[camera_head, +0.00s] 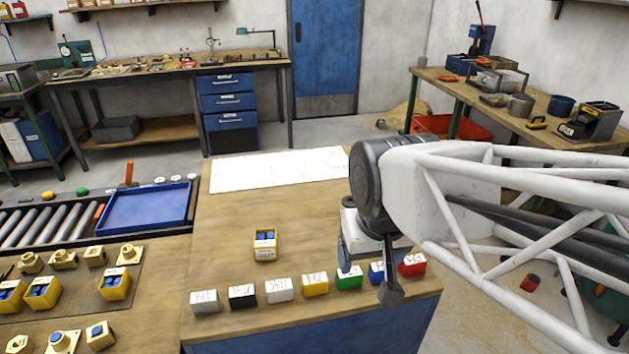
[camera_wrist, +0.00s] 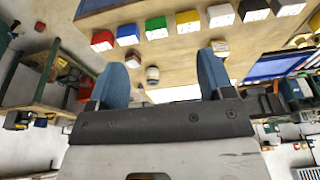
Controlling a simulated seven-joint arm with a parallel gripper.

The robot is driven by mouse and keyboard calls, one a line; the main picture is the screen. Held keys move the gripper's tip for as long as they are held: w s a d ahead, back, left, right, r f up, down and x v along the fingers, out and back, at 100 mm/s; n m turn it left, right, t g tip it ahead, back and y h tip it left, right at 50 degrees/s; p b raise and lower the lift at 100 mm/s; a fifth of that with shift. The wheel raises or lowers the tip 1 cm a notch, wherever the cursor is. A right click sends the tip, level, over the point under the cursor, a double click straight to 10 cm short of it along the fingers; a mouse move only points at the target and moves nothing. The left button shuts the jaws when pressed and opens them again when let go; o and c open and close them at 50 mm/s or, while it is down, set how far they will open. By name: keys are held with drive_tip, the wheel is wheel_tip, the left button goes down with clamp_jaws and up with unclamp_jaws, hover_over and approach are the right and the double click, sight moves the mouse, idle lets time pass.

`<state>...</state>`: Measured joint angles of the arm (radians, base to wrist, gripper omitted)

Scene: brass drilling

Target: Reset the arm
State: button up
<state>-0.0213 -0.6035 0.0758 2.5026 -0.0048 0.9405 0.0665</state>
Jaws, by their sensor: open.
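My gripper (camera_head: 372,262) hangs over the right front part of the wooden table (camera_head: 240,215) in the head view, above the row of coloured blocks. In the wrist view my gripper (camera_wrist: 158,80) has its two blue fingers wide apart with nothing held between them. My arm hides part of the table's right side in the head view.
A yellow holder with blue inserts (camera_head: 265,245) stands mid-table. A blue tray (camera_head: 190,215) lies left.

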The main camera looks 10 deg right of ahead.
drive_tip(key=shift+s+d+f, duration=0.2)
drive_tip(key=shift+s+d, duration=0.05)
drive_tip(key=shift+s, duration=0.2)
drive_tip(key=shift+s+d+f, duration=0.15)
drive_tip(key=shift+s+d, duration=0.1)
drive_tip(key=shift+s, duration=0.2)
